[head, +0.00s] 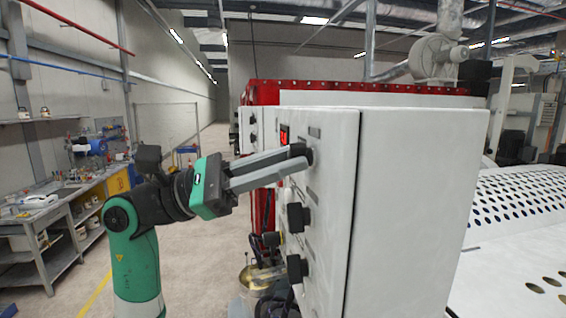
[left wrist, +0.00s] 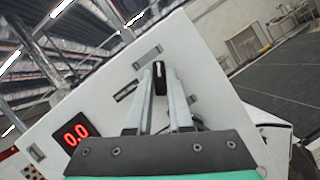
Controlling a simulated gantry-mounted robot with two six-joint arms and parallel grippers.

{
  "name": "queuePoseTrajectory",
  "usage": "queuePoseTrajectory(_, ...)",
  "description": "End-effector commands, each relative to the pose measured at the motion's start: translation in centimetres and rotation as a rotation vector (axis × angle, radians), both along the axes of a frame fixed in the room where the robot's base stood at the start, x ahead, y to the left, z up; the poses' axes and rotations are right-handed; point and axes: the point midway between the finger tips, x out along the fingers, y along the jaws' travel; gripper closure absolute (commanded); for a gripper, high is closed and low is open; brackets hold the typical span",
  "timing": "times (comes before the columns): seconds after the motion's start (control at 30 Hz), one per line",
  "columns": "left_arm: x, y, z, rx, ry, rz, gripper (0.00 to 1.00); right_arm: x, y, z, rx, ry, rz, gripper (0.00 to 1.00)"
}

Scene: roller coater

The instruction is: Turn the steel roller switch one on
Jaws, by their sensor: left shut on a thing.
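The white control panel (head: 335,185) fills the middle of the head view, with black rotary switches on its left-facing side. My left gripper (head: 290,160) reaches in from the left and is shut on the uppermost black switch knob (head: 309,155) in that view. In the left wrist view, the knob (left wrist: 159,78) stands between the two grey fingertips of the gripper (left wrist: 161,88), its white mark showing. A red display reading 0.0 (left wrist: 75,133) is beside it. The switch labels are too small to read. My right gripper is not in view.
Two more black knobs (head: 298,217) (head: 296,268) sit lower on the panel. A perforated white cover (head: 525,200) is at right. A workbench (head: 60,205) stands at left, with open floor (head: 195,255) between it and the panel.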

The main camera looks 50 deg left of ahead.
Motion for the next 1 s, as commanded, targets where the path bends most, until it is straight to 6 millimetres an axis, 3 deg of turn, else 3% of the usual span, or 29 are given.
queuePoseTrajectory(0.33,0.0,0.0,0.0,0.006,-0.003,0.001,1.0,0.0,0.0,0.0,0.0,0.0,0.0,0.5)
queuePoseTrajectory(0.37,0.0,0.0,0.0,0.006,-0.003,0.001,0.8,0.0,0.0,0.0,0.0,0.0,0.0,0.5)
queuePoseTrajectory(0.53,0.0,0.0,0.0,0.005,-0.002,0.001,0.51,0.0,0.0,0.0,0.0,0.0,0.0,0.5)
queuePoseTrajectory(0.87,-0.2,0.3,-0.2,0.004,-0.002,0.002,0.51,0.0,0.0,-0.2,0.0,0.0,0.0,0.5)
queuePoseTrajectory(1.0,-1.6,1.6,-1.1,0.005,-0.003,0.006,0.51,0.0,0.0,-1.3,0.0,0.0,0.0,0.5)
